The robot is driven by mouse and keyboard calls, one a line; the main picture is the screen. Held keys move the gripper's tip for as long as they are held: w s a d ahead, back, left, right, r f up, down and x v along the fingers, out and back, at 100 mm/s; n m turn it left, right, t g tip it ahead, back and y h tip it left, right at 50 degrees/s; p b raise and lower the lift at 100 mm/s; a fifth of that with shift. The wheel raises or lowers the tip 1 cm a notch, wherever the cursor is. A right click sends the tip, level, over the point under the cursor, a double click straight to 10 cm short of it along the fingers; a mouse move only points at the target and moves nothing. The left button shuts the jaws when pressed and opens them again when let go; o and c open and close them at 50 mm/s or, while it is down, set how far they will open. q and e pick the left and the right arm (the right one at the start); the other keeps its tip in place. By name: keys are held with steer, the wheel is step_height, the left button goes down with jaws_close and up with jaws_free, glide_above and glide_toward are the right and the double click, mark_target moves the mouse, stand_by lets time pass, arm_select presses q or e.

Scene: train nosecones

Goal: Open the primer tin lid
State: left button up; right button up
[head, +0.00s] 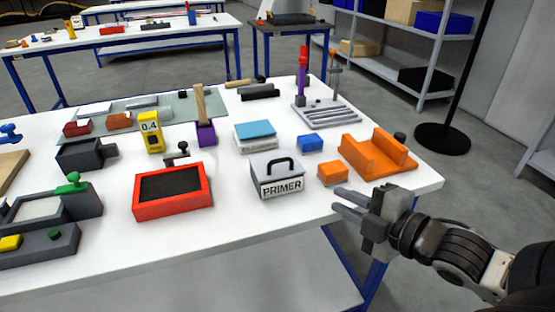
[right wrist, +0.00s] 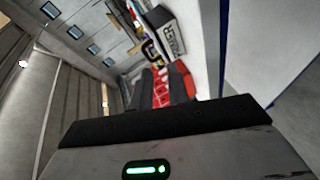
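The primer tin (head: 264,186) is a grey box with a white "PRIMER" label, standing upright near the front edge of the white table. Its lid (head: 264,170) is on top and looks closed, with a dark arched handle (head: 281,161). In the right wrist view the tin (right wrist: 168,30) shows sideways beyond the fingers. My right gripper (head: 337,199) is to the right of the tin and apart from it, by the table's front right edge. Its two fingers are apart with nothing between them. My left gripper is not in view.
A small orange block (head: 332,174) stands between the tin and my right gripper. An orange cradle (head: 377,155) is behind the gripper. A red tray with a dark inside (head: 172,210) stands left of the tin. The front table strip (head: 235,225) is clear.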

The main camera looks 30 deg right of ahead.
mark_target(284, 161)
steer(key=w+a+n, duration=0.1)
steer(key=w, duration=0.4)
steer(key=w+a+b, duration=0.1)
steer(key=w, duration=0.4)
steer(key=w+a+n+y, duration=0.1)
steer(key=w, duration=0.5)
steer(key=shift+r+n+t, duration=0.3)
jaws_close()
